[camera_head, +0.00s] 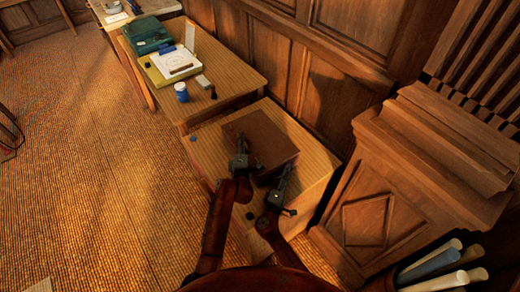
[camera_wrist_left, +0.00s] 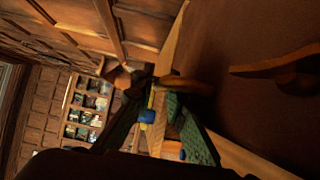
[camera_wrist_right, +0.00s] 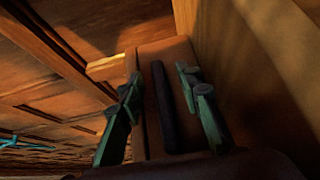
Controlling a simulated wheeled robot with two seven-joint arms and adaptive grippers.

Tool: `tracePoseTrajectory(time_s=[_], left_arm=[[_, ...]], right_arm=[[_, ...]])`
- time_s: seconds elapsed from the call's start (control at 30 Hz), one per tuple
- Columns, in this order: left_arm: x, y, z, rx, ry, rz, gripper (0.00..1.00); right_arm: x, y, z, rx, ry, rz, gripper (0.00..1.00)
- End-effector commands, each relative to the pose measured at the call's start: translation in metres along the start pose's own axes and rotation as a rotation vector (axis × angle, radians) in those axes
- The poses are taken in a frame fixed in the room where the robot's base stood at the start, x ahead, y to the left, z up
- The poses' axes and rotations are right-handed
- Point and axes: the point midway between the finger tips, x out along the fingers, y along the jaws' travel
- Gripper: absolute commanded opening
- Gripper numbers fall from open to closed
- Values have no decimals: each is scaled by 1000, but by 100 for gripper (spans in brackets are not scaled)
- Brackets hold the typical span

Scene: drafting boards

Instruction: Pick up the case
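The case (camera_head: 262,135) is a dark brown box lying on the nearest wooden table. My left gripper (camera_head: 240,160) is at its near left edge, its fingers apart with a narrow gap. In the left wrist view the case (camera_wrist_left: 250,30) is a large brown surface at right, with a curved brown fitting (camera_wrist_left: 280,68); a second brown piece shows by the fingertips (camera_wrist_left: 155,92). My right gripper (camera_head: 284,180) is at the case's near side. In the right wrist view its open fingers (camera_wrist_right: 160,92) stand either side of a dark bar-like handle (camera_wrist_right: 163,105); contact is unclear.
The table (camera_head: 212,150) has bare room left of the case. A second table (camera_head: 232,72) behind holds a blue jar (camera_head: 181,92), a green box (camera_head: 148,35) and papers. A wooden cabinet (camera_head: 400,170) stands close on the right, near rolled sheets (camera_head: 435,262).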

Motion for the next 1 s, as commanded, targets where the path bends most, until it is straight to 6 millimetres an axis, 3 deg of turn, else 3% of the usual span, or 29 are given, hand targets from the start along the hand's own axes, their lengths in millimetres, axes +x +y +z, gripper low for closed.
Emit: tracePoseTrajectory(time_s=[0.33, 0.5, 0.8, 1.0], left_arm=[[3, 0, 1, 0, -1, -1, 12], [3, 0, 1, 0, -1, -1, 1], [3, -1, 1, 1, -1, -1, 0], [3, -1, 0, 1, 0, -1, 0]], right_arm=[[3, 0, 1, 0, -1, -1, 31], [3, 0, 1, 0, -1, -1, 20], [3, -1, 1, 0, -1, -1, 0], [3, -1, 1, 0, -1, -2, 0]])
